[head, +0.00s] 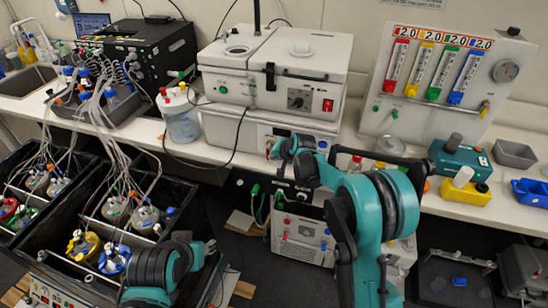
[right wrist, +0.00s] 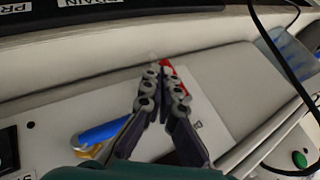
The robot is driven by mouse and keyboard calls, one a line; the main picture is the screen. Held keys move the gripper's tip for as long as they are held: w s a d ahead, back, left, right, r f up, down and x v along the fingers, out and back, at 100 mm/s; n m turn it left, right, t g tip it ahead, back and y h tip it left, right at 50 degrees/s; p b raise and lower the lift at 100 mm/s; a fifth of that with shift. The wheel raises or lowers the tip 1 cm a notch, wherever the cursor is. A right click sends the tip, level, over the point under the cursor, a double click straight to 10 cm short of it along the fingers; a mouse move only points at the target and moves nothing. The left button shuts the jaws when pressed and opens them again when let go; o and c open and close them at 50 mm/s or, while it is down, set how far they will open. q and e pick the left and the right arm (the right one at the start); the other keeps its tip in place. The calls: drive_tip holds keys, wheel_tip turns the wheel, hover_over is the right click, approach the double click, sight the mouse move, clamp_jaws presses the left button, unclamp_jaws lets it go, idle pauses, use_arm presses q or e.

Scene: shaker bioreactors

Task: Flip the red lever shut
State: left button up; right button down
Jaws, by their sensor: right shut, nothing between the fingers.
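The red lever (right wrist: 166,67) shows in the right wrist view as a small red part just beyond and beside my right fingertips, which hide most of it. My right gripper (right wrist: 163,78) is shut and empty, with its tips close to the lever; I cannot tell whether they touch it. In the head view my right gripper (head: 273,150) is at the front of the lower white unit (head: 225,128), and the lever is mostly hidden there. My left arm is low at the left of the head view; its gripper (head: 207,248) is small and dark.
A blue lever (right wrist: 100,133) sits on the same panel. A black cable (right wrist: 280,65) hangs beside the panel in the wrist view. The white box (head: 275,70) stands on top of the unit. A bottle with a red cap (head: 183,120) stands to the left on the bench.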

drive_tip(key=shift+f+y, duration=0.1)
drive_tip(key=shift+y, duration=0.2)
drive_tip(key=t+y+b, duration=0.1)
drive_tip(key=b, duration=0.1)
drive_tip(key=a+f+m+t+y+b, duration=0.1)
drive_tip(key=y+b, duration=0.1)
drive_tip(key=b, duration=0.1)
drive_tip(key=shift+w+f, duration=0.15)
drive_tip(key=shift+f, duration=0.05)
drive_tip(key=y+b, duration=0.1)
drive_tip(key=m+t+y+b, duration=0.1)
drive_tip(key=shift+w+a+t+y, duration=0.15)
drive_tip(key=shift+a+t+y, duration=0.15)
drive_tip(key=shift+a, duration=0.1)
drive_tip(key=shift+a+b, duration=0.3)
drive_tip(key=shift+b, duration=0.25)
drive_tip(key=shift+w+a+r, duration=0.1)
drive_tip(key=shift+w+a, duration=0.05)
idle(0.7)
